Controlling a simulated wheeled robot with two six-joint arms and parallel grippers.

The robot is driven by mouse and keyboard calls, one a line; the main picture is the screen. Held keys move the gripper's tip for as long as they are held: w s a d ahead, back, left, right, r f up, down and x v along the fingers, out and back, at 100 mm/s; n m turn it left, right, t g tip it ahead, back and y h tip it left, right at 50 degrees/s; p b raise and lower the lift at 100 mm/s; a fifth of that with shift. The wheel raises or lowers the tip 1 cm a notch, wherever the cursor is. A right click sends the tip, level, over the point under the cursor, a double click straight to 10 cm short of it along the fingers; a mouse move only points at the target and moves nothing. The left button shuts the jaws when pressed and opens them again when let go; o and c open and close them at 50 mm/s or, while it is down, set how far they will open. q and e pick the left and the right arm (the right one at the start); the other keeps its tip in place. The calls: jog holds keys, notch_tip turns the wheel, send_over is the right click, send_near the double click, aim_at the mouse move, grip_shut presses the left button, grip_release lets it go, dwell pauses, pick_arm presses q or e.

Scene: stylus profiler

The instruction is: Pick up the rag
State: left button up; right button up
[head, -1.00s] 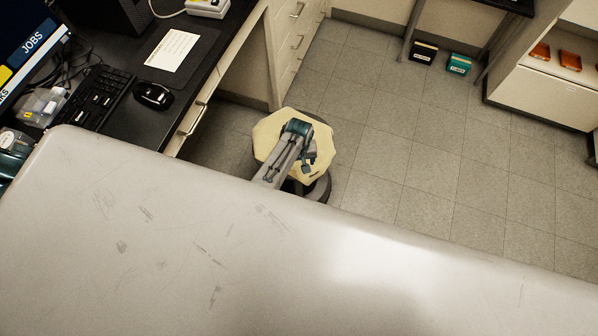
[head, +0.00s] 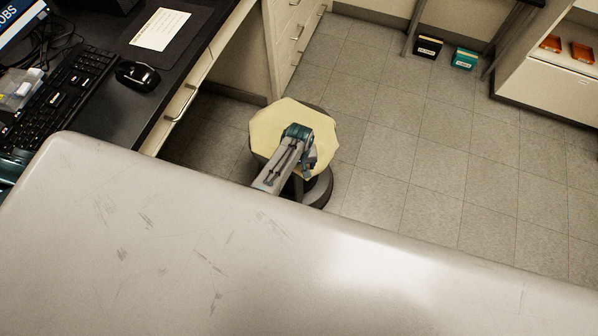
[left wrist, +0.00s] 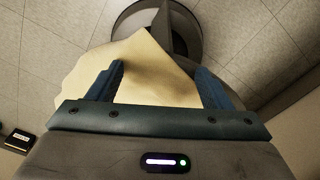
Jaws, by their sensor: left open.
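The rag (head: 268,128) is a pale yellow cloth with an angular outline. It lies spread over the top of a round dark stool (head: 318,190) in the head view. My left gripper (head: 307,168) is over the near right part of the rag, pointing down, with its fingers hard to make out there. In the left wrist view my left gripper (left wrist: 160,78) is open, and the rag (left wrist: 150,62) shows between and beyond its two blue fingers. I cannot tell whether the fingers touch the cloth. My right gripper is not in view.
A black desk (head: 190,55) with a keyboard (head: 75,90), mouse (head: 137,75) and paper sheet (head: 160,29) stands at the left. Drawers (head: 297,30) are behind the stool. Tiled floor (head: 430,160) is open at right, with small black (head: 428,46) and teal (head: 464,59) boxes farther back.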

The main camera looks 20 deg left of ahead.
pick_arm(q)
jog(key=shift+f, duration=0.1)
jog(key=shift+c, duration=0.7)
jog(key=shift+s, duration=0.1)
grip_shut()
notch_tip(320, 180, up, 12)
jog(key=p, duration=1.2)
